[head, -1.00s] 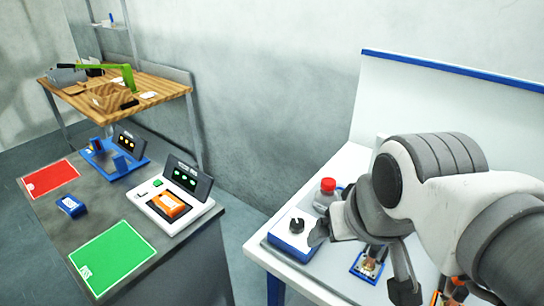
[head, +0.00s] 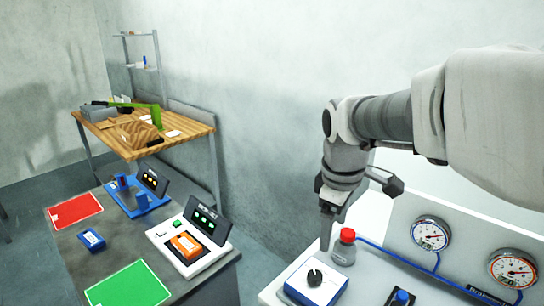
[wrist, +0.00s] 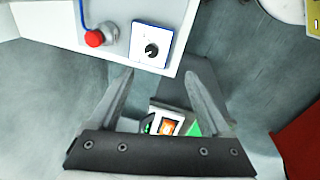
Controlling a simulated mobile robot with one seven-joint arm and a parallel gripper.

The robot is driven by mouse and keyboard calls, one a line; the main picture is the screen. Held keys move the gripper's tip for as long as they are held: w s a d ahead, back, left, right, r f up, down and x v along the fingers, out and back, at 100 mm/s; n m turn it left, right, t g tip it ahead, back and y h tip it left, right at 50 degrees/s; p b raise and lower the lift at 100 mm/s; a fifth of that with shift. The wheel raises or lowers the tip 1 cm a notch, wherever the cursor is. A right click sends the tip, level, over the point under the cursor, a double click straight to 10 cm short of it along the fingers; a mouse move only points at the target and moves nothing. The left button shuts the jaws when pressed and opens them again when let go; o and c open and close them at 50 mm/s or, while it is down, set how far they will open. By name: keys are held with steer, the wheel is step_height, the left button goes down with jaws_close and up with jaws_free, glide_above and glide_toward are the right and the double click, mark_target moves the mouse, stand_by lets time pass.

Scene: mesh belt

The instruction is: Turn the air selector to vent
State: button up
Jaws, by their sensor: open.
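The air selector is taken to be the white and blue box (head: 318,287) with a black knob (head: 314,277) at the near left corner of the white bench. Its knob also shows in the wrist view (wrist: 151,50); its markings are too small to read. My gripper (head: 326,238) points down, just above and behind the box in the head view. In the wrist view my gripper (wrist: 158,75) has its two fingers spread wide with nothing between them. The knob lies beyond the fingertips, apart from them.
A back panel carries two gauges (head: 430,234) and a blue hose. A blue fitting (head: 401,299) is to the right. A grey table (head: 75,245) with red and green mats stands left, across a gap.

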mark_target(316, 274)
steer(key=w+f+n+g, duration=0.2)
steer(key=w+f+n, duration=0.35)
steer(key=w, duration=0.25)
steer(key=shift+y, duration=0.3)
step_height(316, 274, down, 17)
steer(key=shift+p, duration=0.45)
steer(key=shift+c, duration=0.4)
jaws_close()
